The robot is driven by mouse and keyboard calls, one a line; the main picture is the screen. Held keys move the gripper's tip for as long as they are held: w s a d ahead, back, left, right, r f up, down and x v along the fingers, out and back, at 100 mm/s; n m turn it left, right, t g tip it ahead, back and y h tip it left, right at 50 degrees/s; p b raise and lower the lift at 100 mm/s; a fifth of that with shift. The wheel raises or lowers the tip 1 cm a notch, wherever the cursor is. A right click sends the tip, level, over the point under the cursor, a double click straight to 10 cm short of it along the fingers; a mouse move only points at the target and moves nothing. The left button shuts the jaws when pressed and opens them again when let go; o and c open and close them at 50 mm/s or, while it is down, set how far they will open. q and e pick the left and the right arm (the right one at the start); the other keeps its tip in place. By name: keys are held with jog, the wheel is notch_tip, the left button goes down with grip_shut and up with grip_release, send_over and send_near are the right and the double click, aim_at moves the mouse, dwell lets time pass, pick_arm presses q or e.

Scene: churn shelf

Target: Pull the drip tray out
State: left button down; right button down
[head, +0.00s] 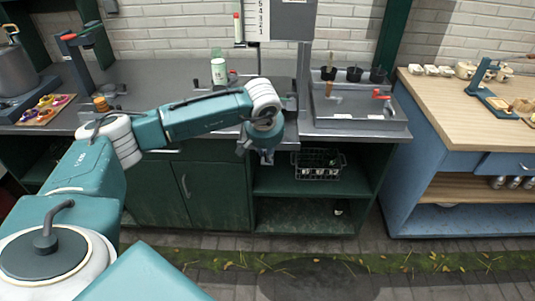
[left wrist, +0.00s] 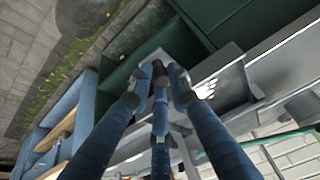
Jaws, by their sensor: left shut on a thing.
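My left gripper (head: 266,156) reaches over the counter's front edge in the head view, pointing down. In the left wrist view its fingers (left wrist: 160,78) close around a small grey piece, which looks like the handle of the drip tray. A grey metal tray-like part (head: 288,132) juts out at the counter edge beside the gripper, partly hidden by my wrist. In the left wrist view a grey trough with a dark inside (left wrist: 232,88) lies right of the fingers. My right gripper is not in view.
A green cabinet (head: 214,190) with open shelves stands below, with a dark wire basket (head: 318,163) on a shelf. A sink-like metal basin (head: 355,108) is to the right. A white-and-green bottle (head: 218,70) stands behind my arm. A blue wooden-topped bench (head: 440,160) stands farther right.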

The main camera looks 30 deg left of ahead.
pick_arm(q)
jog(key=shift+w+a+r, duration=0.15)
jog(key=shift+w+r, duration=0.05)
jog(key=c, duration=1.9)
grip_release()
jog(key=shift+c, duration=0.2)
jog(key=o, duration=0.3)
jog(key=shift+s, duration=0.2)
jog(key=v, duration=1.2)
